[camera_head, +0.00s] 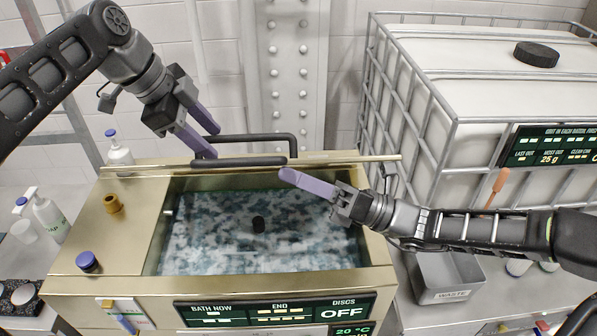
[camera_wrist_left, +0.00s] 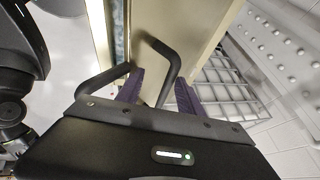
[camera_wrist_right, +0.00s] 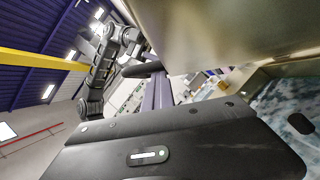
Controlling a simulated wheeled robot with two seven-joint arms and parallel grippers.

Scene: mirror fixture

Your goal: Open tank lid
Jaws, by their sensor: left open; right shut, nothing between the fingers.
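The tank lid (camera_head: 345,158) stands raised at the back of the brass-coloured tank (camera_head: 62,285), seen nearly edge-on as a thin strip. Its black bar handle (camera_head: 250,138) sticks out along the lid. In the left wrist view the handle (camera_wrist_left: 172,62) stands off the lid's face. My left gripper (camera_head: 216,141) is open at the left end of the handle, its purple fingers apart on either side of part of it; contact is unclear. My right gripper (camera_head: 283,174) is shut and empty, its tips above the bath and close to the lid; contact is unclear.
The uncovered bath (camera_head: 210,235) holds mottled liquid with a small black object (camera_head: 258,224). A caged white container (camera_head: 470,75) stands at right, with a waste bin (camera_head: 445,290) below. Bottles (camera_head: 45,212) stand at left. A grey column (camera_head: 290,70) rises behind the tank.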

